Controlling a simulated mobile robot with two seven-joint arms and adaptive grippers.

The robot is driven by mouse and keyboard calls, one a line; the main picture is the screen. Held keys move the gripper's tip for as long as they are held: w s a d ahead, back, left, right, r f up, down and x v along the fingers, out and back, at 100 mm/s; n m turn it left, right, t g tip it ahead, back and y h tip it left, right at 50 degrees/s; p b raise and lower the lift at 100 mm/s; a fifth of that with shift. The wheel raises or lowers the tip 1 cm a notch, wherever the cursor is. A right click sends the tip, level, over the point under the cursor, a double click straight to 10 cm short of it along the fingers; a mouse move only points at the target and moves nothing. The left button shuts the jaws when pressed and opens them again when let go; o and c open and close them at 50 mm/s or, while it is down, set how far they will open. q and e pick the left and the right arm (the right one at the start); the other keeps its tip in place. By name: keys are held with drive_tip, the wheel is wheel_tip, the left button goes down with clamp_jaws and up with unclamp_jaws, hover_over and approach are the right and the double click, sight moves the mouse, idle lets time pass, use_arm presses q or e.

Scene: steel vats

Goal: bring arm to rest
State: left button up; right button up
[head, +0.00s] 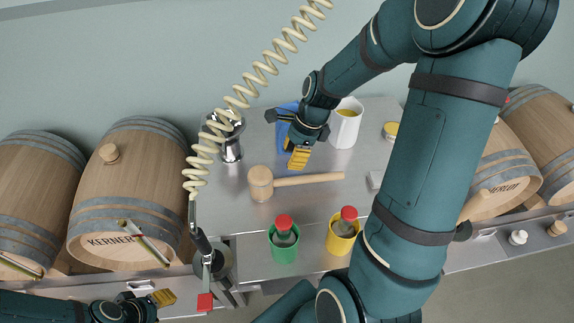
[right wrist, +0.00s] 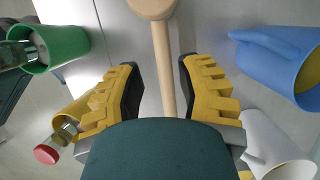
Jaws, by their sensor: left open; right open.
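My right gripper (head: 299,158) is open and empty above the steel worktop, over the handle of a wooden mallet (head: 262,184). In the right wrist view its two yellow-padded fingers stand apart, with the mallet handle (right wrist: 163,60) showing below and between them. They do not appear to grip it. My left gripper (head: 164,297) is open at the lower left, below the barrel marked KERNER (head: 122,190). Its fingers are small and partly cut off from sight. My right arm crosses the right half of the head view and hides part of the worktop.
A green cup (head: 284,250) and a yellow cup (head: 341,243) hold red-capped bottles at the front. A blue jug (head: 283,125) and a white jug (head: 345,128) stand behind my right gripper. A coiled hose (head: 240,95) hangs left, with a red-tipped end (head: 205,302) near my left gripper.

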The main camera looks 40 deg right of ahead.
drive_tip(key=shift+v, duration=1.2)
